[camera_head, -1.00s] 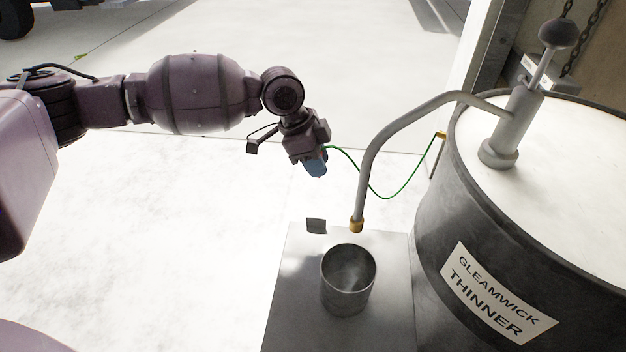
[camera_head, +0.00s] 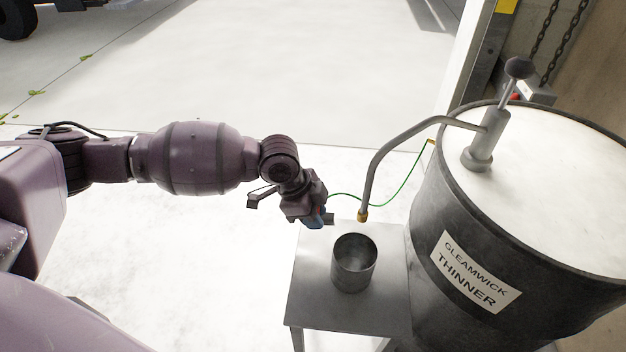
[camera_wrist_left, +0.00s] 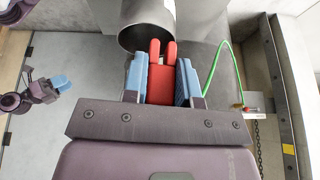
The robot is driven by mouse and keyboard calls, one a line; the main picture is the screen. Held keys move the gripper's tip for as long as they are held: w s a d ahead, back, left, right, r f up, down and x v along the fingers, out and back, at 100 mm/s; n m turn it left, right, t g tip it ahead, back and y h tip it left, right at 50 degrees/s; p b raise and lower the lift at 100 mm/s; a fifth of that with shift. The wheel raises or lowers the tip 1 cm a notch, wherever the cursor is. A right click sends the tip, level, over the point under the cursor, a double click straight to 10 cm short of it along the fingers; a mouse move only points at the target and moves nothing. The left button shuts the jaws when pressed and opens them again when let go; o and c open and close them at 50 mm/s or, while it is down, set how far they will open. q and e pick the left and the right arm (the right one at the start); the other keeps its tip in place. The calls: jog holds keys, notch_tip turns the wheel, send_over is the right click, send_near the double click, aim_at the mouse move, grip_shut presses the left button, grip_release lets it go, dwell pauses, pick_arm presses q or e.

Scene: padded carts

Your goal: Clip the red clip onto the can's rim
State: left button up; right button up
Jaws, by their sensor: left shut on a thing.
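The open grey metal can (camera_head: 353,265) stands upright on a metal stand; its dark mouth also shows in the left wrist view (camera_wrist_left: 146,30). My left gripper (camera_head: 316,220) is just left of and behind the can's rim in the head view. Its blue fingers (camera_wrist_left: 162,82) are shut on the red clip (camera_wrist_left: 160,84). The clip's two prongs point toward the can and overlap the rim's near edge in the wrist picture; I cannot tell whether they touch. My right gripper (camera_wrist_left: 60,83) shows at the left of the wrist view; its opening is unclear.
A green wire (camera_head: 390,190) runs from near my left gripper toward the drum. The large thinner drum (camera_head: 430,220) stands right of the stand (camera_head: 300,290). Its pump's bent spout (camera_head: 370,175) ends behind the can. Open floor lies to the left.

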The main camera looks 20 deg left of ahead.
pick_arm(q)
jog(key=s+d+f+m+p, duration=0.1)
jog(key=s+d+m+p, duration=0.1)
jog(key=s, duration=0.3)
jog(key=s+d+f+m+g+p, duration=0.1)
jog(key=s+d+m+p, duration=0.1)
jog(key=s, duration=0.4)
jog(key=d+m, duration=0.1)
jog(key=d, duration=0.1)
jog(key=shift+d, duration=0.3)
pick_arm(e)
jog(key=shift+s+r+m, duration=0.15)
jog(key=shift+s+r, duration=0.05)
jog(key=shift+s, duration=0.3)
jog(key=shift+s+r+m, duration=0.15)
jog(key=shift+s, duration=0.3)
pick_arm(q)
jog(key=w+d+f+b, duration=0.1)
jog(key=w+f+b, duration=0.2)
jog(key=w, duration=0.3)
jog(key=shift+w+d+f+b, duration=0.3)
jog(key=shift+f+b, duration=0.05)
jog(key=shift+b, duration=0.25)
pick_arm(e)
jog(key=f, duration=0.3)
jog(key=shift+w+a+g, duration=0.3)
jog(key=shift+g, duration=0.1)
jog(key=shift+d, duration=0.15)
